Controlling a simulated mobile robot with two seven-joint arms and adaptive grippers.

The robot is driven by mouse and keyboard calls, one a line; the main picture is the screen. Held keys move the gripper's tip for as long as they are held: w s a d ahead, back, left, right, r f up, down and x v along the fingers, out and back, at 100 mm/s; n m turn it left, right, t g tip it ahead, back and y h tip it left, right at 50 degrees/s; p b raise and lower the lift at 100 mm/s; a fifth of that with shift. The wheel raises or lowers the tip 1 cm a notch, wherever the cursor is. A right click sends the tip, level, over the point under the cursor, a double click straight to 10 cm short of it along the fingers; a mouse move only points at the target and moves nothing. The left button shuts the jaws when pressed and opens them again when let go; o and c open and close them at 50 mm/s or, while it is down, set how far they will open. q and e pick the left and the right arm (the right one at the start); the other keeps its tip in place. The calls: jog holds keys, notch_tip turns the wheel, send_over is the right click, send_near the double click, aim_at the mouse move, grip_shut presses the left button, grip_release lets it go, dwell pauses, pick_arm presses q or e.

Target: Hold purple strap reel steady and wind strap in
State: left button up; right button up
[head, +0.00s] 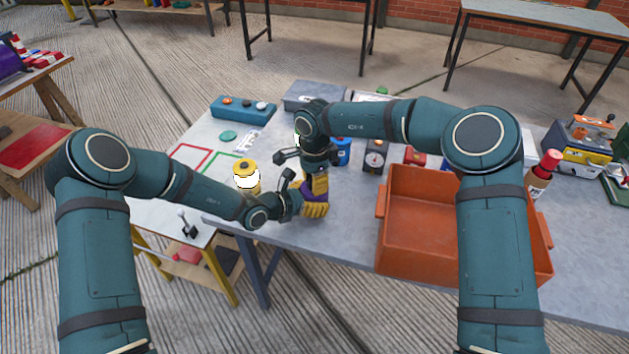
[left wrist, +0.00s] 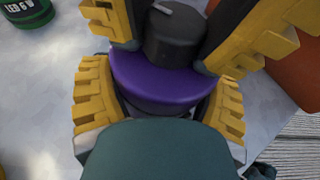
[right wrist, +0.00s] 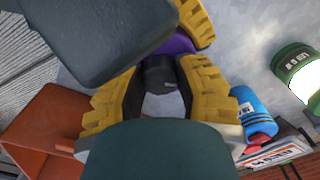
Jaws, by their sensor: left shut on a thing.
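The purple strap reel (left wrist: 165,78) has a round body and a black knob (left wrist: 176,35) on top. My left gripper (head: 313,203) is shut on the reel, with a yellow finger on each side of it in the left wrist view. My right gripper (head: 318,178) comes down from above, its fingertips on both sides of the black knob (right wrist: 160,76). I cannot tell whether they press on it. In the head view the grippers hide most of the reel. No loose strap can be made out.
An orange crate (head: 420,262) stands close to the right. A yellow-capped lantern (head: 246,175) stands to the left. A blue can (head: 342,150), a black dial box (head: 376,155) and a teal box (head: 243,107) are behind. The table's front edge is close.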

jog(key=o, duration=0.4)
notch_tip(320, 180, up, 12)
jog(key=shift+r, duration=0.1)
dwell(0.4)
pick_arm(q)
jog(key=o, duration=1.2)
jog(key=shift+c, duration=0.2)
